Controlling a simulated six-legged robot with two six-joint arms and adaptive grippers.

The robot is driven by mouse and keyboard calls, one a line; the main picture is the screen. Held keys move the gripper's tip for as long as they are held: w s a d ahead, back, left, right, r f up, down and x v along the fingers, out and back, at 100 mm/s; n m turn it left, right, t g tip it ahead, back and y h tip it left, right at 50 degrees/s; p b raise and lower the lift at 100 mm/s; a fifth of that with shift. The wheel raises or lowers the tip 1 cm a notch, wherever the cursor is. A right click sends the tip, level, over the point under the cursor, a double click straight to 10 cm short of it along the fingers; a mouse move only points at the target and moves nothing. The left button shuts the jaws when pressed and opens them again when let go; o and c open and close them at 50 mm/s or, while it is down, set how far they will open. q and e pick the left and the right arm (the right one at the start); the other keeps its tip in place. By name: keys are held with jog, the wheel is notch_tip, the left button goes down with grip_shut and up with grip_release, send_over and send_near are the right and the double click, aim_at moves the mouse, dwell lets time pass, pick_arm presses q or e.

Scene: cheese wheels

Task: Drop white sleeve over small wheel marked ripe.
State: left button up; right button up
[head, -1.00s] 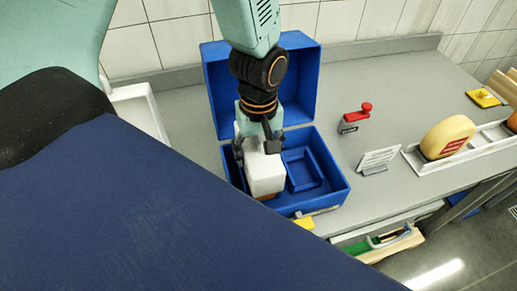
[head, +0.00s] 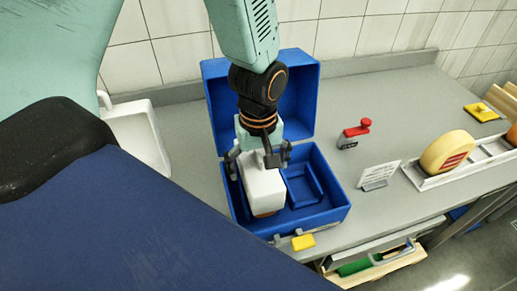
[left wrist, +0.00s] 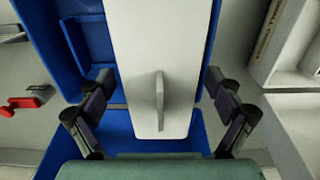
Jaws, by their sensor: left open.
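The white sleeve (head: 263,190) stands in the left part of the open blue box (head: 330,211). A strip of orange-brown (head: 265,214) shows at its lower edge, perhaps the small wheel; no ripe mark shows and the rest is hidden. My left gripper (head: 259,158) is open above the sleeve, with its fingers spread to either side. In the left wrist view the sleeve (left wrist: 150,60) runs up the middle with a thin upright tab (left wrist: 159,100). The tab stands between the spread fingers, apart from both. My right gripper is not in view.
The box's lid stands raised behind. An empty square compartment (head: 308,187) is beside the sleeve. To the right are a red-handled tool (head: 354,133), a white card (head: 379,175) and a pale yellow wheel (head: 445,151) in a white rack (head: 430,183). A drawer (head: 385,252) juts out in front.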

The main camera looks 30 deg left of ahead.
pick_arm(q)
notch_tip(320, 180, up, 11)
jog(key=shift+r, duration=0.1)
dwell(0.3)
jog(key=shift+d, duration=0.1)
notch_tip(320, 180, down, 12)
jog(key=shift+s+f, duration=0.1)
jog(key=shift+r, duration=0.2)
dwell(0.4)
